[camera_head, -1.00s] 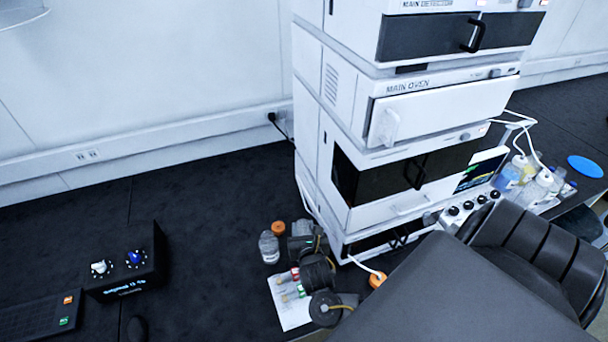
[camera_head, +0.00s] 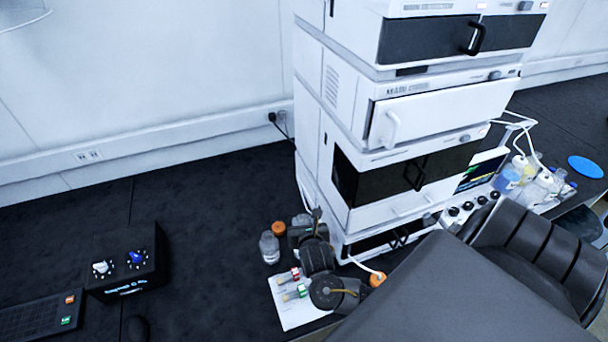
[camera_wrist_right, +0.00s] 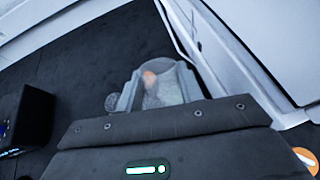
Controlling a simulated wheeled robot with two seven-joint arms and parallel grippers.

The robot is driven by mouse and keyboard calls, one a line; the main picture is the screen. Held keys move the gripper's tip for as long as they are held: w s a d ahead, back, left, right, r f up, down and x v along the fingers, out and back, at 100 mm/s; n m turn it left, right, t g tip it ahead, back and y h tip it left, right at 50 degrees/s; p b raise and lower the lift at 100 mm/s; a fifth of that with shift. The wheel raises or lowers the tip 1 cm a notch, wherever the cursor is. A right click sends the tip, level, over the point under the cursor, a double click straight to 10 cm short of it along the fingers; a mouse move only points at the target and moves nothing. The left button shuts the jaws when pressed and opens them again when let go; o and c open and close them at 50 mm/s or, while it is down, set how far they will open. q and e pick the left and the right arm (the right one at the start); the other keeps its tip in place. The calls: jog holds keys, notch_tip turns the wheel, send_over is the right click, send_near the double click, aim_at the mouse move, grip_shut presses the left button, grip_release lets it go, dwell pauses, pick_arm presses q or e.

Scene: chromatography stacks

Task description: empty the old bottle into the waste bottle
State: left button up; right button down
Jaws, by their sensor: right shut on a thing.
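My right gripper (camera_head: 304,228) is beside the lower left of the instrument stack. In the right wrist view, its fingers (camera_wrist_right: 157,90) are shut on a clear bottle (camera_wrist_right: 163,84). In the head view the held bottle is mostly hidden by the gripper, and its tilt is hard to tell. I cannot read any label to tell which is the old or waste bottle. An orange cap (camera_head: 278,228) lies behind the standing bottle. My left gripper is out of view.
The white instrument stack (camera_head: 325,150) rises close to the right of the gripper. A white sheet with small coloured-capped items (camera_head: 296,312) lies in front. A black control box (camera_head: 125,262) stands left. The bench between is clear.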

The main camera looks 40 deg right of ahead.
jog(key=shift+w+d+r+g+y, duration=0.1)
jog(key=shift+r+g+y, duration=0.05)
jog(key=shift+g+y, duration=0.2)
jog(key=shift+r, duration=0.1)
dwell(0.4)
jog(key=shift+r+g, duration=0.15)
jog(key=shift+g, duration=0.2)
jog(key=shift+g+y, duration=0.25)
jog(key=shift+g, duration=0.05)
jog(key=shift+r+g, duration=0.15)
jog(key=shift+g, duration=0.15)
jog(key=shift+y, duration=0.3)
jog(key=shift+g, duration=0.3)
